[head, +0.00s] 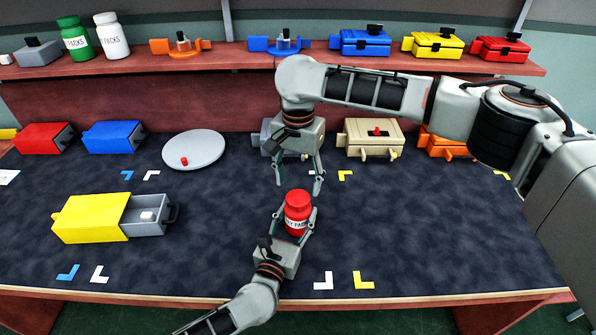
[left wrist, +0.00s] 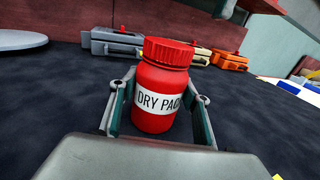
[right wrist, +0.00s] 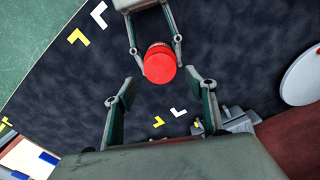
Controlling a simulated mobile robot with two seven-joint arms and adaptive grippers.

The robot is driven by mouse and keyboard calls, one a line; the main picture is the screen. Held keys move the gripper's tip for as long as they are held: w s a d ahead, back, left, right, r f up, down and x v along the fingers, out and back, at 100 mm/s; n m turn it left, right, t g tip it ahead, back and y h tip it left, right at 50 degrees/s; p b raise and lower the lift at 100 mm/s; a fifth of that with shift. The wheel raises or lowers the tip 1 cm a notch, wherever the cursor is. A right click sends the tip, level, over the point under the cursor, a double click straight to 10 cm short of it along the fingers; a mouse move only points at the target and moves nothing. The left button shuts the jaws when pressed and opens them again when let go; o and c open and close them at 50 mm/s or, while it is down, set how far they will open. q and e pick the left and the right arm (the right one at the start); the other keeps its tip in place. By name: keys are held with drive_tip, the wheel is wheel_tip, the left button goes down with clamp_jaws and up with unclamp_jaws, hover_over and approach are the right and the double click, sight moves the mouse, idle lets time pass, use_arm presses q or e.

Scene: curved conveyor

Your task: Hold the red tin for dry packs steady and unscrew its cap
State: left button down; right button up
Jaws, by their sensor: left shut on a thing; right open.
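The red tin (head: 297,213) with a white label reading "DRY PACKS" stands upright in the middle of the table. In the left wrist view the tin (left wrist: 158,90) sits between the two fingers, and its ribbed red cap (left wrist: 169,51) is on. My left gripper (head: 294,221) is shut on the tin's body from the front. My right gripper (head: 299,186) is open, pointing down, above and just behind the tin. In the right wrist view the red cap (right wrist: 160,66) shows from above, beyond the open fingertips and not between them.
A yellow box (head: 90,218) with an open grey drawer stands at left. A round grey plate (head: 194,150) carries a small red piece. Grey, beige (head: 374,139) and orange boxes stand behind the tin. A shelf (head: 220,59) runs along the back. The table around the tin is clear.

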sight(298, 198)
drive_tip(key=shift+f, duration=2.55)
